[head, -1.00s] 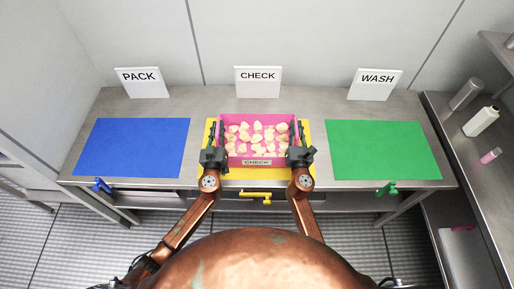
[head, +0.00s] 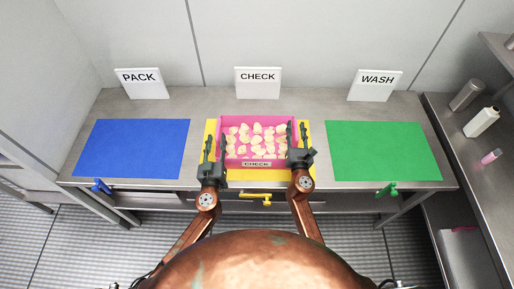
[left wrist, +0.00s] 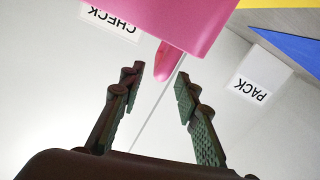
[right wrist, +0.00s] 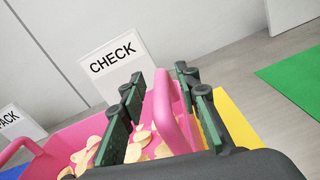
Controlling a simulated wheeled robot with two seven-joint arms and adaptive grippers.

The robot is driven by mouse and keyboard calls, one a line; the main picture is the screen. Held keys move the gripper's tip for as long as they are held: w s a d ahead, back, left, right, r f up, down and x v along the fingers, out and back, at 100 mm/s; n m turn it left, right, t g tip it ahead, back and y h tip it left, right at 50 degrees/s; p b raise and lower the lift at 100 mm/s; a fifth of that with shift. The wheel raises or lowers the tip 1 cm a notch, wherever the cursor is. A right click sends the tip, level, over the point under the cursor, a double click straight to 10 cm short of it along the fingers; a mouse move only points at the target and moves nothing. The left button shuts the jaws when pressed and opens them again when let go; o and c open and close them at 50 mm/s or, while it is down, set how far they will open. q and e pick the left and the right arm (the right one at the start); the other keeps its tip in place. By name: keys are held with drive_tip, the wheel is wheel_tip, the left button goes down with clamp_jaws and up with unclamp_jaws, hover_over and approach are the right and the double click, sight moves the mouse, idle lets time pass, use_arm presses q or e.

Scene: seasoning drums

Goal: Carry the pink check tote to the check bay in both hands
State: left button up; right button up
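The pink check tote (head: 232,162), filled with pale chunky pieces and labelled CHECK, sits upright on the yellow mat (head: 209,128) in front of the CHECK sign. My left gripper (head: 215,142) is open at the tote's left side. In the left wrist view, the tote's pink handle (left wrist: 163,64) is around the fingertips, with gaps on both sides. My right gripper (head: 297,132) is at the tote's right side. In the right wrist view, its fingers (right wrist: 160,85) stand apart on either side of the other pink handle (right wrist: 171,112). The tote's underside is hidden.
A blue mat (head: 133,148) with a PACK sign (head: 142,83) lies left, and a green mat (head: 383,150) with a WASH sign (head: 375,85) lies right. The CHECK sign (head: 258,82) stands behind the tote. A side counter at right holds bottles (head: 481,122).

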use_arm(q)
drive_tip(key=s, duration=0.6)
use_arm(e)
drive_tip(key=s, duration=1.2)
drive_tip(key=shift+a, duration=0.15)
use_arm(q)
drive_tip(key=shift+r, duration=0.1)
